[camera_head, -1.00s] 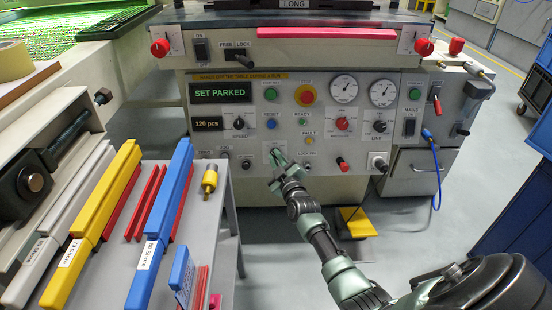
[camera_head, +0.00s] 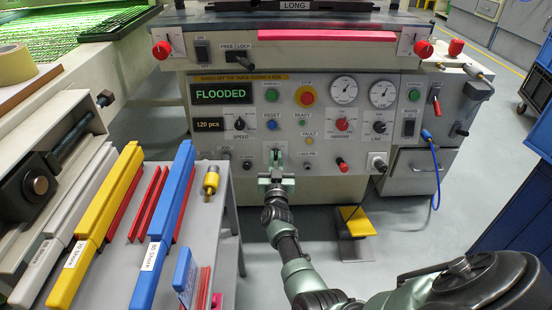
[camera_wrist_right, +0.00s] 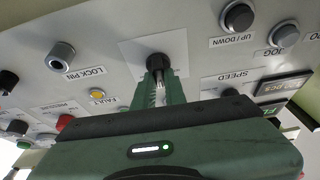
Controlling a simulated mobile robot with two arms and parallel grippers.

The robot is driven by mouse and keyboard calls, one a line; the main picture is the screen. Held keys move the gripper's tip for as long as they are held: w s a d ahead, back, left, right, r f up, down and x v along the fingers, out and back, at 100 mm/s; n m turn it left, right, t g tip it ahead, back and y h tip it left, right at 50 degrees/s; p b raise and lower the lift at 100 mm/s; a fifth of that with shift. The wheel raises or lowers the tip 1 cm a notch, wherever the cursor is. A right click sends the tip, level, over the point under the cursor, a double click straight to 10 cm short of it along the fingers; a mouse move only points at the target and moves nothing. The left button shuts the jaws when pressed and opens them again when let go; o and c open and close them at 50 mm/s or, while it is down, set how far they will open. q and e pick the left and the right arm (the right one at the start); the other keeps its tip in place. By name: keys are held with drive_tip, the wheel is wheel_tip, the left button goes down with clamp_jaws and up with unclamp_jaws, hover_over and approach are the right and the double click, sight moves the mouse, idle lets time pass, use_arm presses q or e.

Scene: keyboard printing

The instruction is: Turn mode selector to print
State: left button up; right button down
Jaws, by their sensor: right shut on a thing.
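The mode selector is a black knob (camera_wrist_right: 158,66) on a pale square plate in the lower part of the machine's front panel. My right gripper (camera_wrist_right: 161,84) is shut on it, with a green finger on each side of the knob. In the head view my right gripper (camera_head: 276,164) reaches the panel straight on and hides most of the knob. The selector's plate labels cannot be read. The panel display (camera_head: 221,94) reads FLOODED. My left gripper is not in view.
Near the selector are the speed knob (camera_head: 239,124), the reset button (camera_head: 271,125) and the lock pin knob (camera_wrist_right: 61,55). A grey table (camera_head: 207,235) with yellow and blue bars stands at left. A yellow pedal (camera_head: 357,221) is on the floor.

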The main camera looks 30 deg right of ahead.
drive_tip(key=m+g+h, duration=0.1)
drive_tip(key=m, duration=0.2)
drive_tip(key=m+g+h, duration=0.1)
drive_tip(key=m, duration=0.2)
drive_tip(key=shift+w+a, duration=0.1)
drive_tip(key=shift+a, duration=0.05)
drive_tip(key=shift+m+g+h+p, duration=0.55)
drive_tip(key=shift+m+g, duration=0.65)
drive_tip(key=shift+m, duration=1.3)
drive_tip(key=c, duration=1.5)
unclamp_jaws()
drive_tip(key=shift+o, duration=0.2)
